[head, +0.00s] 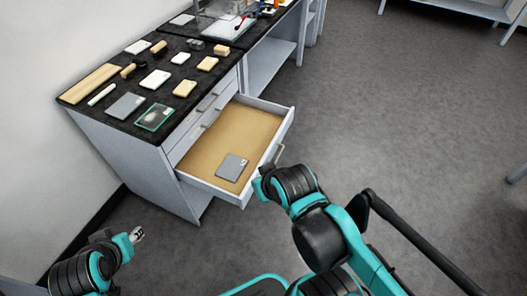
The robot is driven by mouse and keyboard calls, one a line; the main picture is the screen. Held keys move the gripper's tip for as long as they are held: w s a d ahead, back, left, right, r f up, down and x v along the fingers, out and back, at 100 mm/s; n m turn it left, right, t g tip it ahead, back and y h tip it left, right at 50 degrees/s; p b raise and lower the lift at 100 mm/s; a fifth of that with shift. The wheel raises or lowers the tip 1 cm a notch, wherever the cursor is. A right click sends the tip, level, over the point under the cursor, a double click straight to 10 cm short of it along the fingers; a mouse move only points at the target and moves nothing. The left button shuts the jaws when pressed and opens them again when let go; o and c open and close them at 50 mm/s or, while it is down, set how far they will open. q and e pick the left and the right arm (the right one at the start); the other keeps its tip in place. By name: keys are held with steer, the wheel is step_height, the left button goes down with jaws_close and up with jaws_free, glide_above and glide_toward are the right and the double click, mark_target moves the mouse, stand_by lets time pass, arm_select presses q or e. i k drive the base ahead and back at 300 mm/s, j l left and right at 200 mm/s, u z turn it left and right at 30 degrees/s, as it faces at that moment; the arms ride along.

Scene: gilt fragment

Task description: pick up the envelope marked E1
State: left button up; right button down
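A flat grey item (232,167), possibly an envelope, lies in the open drawer (209,147) near its front corner. It has a small light mark near one edge. The mark is too small to read, so I cannot tell whether it says E1. My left gripper (137,234) is at the lower left, low and apart from the cabinet, with nothing visible in it. Its finger opening is too small to judge. My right gripper (271,171) is by the drawer's front, close to its handle. My own arm largely hides it, and I cannot tell whether it touches the handle.
The dark cabinet top (112,91) holds several flat pieces, including a grey slab (125,105), a green-edged clear case (155,117) and a long wooden board (91,84). The drawer juts into the room. Open grey floor (400,110) lies to the right.

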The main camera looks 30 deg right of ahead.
mark_target(209, 64)
steer(key=i+l+z, duration=0.1)
steer(key=i+z, duration=0.2)
steer(key=i, duration=0.2)
steer(key=i+z, duration=0.35)
steer(key=i, duration=0.15)
